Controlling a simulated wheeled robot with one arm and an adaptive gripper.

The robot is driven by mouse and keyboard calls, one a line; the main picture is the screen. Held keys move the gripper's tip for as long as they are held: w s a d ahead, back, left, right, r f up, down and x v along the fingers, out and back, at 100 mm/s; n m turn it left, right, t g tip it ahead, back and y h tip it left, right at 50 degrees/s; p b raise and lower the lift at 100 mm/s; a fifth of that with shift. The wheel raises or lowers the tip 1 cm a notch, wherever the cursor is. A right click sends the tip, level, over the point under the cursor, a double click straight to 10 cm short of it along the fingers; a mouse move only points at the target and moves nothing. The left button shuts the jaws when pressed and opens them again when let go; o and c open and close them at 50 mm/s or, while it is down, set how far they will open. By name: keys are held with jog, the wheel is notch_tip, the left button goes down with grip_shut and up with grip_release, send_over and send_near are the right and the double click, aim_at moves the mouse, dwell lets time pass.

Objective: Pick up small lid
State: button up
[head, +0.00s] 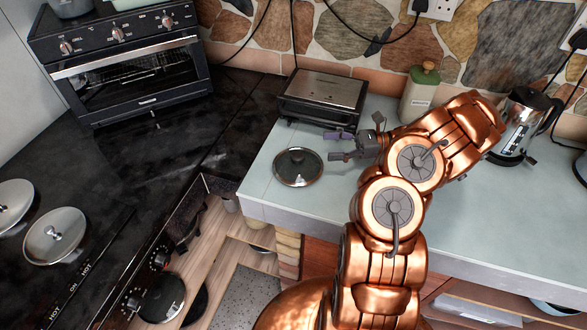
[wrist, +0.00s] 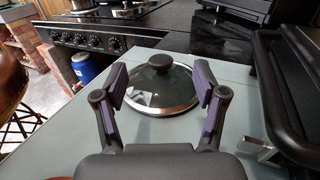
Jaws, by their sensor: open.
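The small lid (head: 298,167) is a dark glass disc with a metal rim and a dark knob. It lies knob up on the pale tiled counter, near the counter's left end. My gripper (head: 342,145) is just right of the lid in the head view, low over the counter. In the wrist view the lid (wrist: 160,86) is straight ahead, with its knob between the lines of the two fingers. My gripper (wrist: 160,90) is open and empty there, its purple-padded fingers spread either side of the lid. I cannot tell whether a finger touches the rim.
A metal-topped grill (head: 324,97) stands close behind the gripper. A green-lidded jar (head: 420,93) and a kettle (head: 525,125) stand further right. Two larger lids (head: 55,237) lie on the black stove at left. The pale counter (head: 262,190) ends just left of the lid.

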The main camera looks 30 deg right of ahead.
aim_at(298, 161)
jog(key=f, duration=0.1)
jog(key=f+b, duration=0.1)
jog(key=f, duration=0.1)
jog(key=shift+a+f, duration=0.3)
jog(key=shift+a, duration=0.05)
jog(key=shift+b+x, duration=0.6)
jog(key=shift+x, duration=2.85)
jog(key=shift+w, duration=0.1)
grip_shut()
jog(key=shift+r, duration=0.1)
